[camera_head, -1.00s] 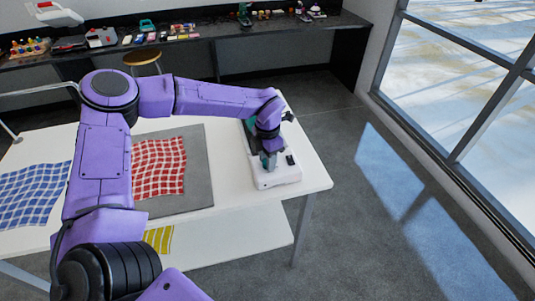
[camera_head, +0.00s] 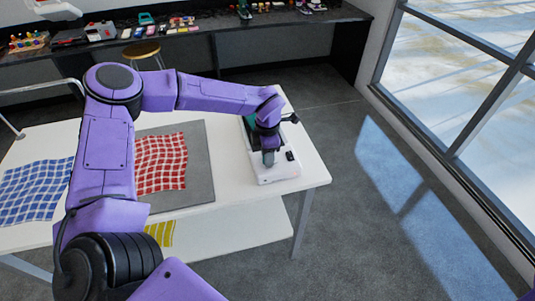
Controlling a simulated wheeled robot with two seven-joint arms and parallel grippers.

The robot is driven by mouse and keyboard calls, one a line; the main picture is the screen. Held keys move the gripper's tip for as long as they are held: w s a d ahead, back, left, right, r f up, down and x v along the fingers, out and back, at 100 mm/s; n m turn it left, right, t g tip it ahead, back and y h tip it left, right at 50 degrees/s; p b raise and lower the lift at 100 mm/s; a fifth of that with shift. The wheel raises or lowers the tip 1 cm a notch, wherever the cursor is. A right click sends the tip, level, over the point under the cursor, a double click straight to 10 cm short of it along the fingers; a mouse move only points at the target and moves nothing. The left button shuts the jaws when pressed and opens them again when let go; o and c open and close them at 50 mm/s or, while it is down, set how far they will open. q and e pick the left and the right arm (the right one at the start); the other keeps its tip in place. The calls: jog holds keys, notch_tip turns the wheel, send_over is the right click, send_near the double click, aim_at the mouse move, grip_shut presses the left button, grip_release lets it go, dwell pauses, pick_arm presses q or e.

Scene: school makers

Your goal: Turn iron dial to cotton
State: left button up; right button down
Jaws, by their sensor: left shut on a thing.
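The iron sits on a white base (camera_head: 283,171) near the right end of the white table, with a green part (camera_head: 249,124) showing behind my left wrist. My left gripper (camera_head: 268,158) points down onto the iron and is shut on a part of it. The fingers and wrist hide most of the iron, so its dial and the dial's setting cannot be made out. A small black part (camera_head: 290,155) shows on the base just right of the fingers. My right gripper is not in view.
A grey mat (camera_head: 199,165) with a red checked cloth (camera_head: 161,164) lies left of the iron. A blue checked cloth (camera_head: 35,190) lies farther left. A yellow cloth (camera_head: 160,233) is on the lower shelf. The floor right of the table is clear.

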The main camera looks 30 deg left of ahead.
pick_arm(q)
jog(key=shift+w+r, duration=0.1)
jog(key=shift+r, duration=0.05)
jog(key=o, duration=1)
jog(key=shift+o, duration=0.2)
notch_tip(320, 180, up, 10)
jog(key=b, duration=0.2)
jog(key=shift+r, duration=0.25)
jog(key=shift+f, duration=0.1)
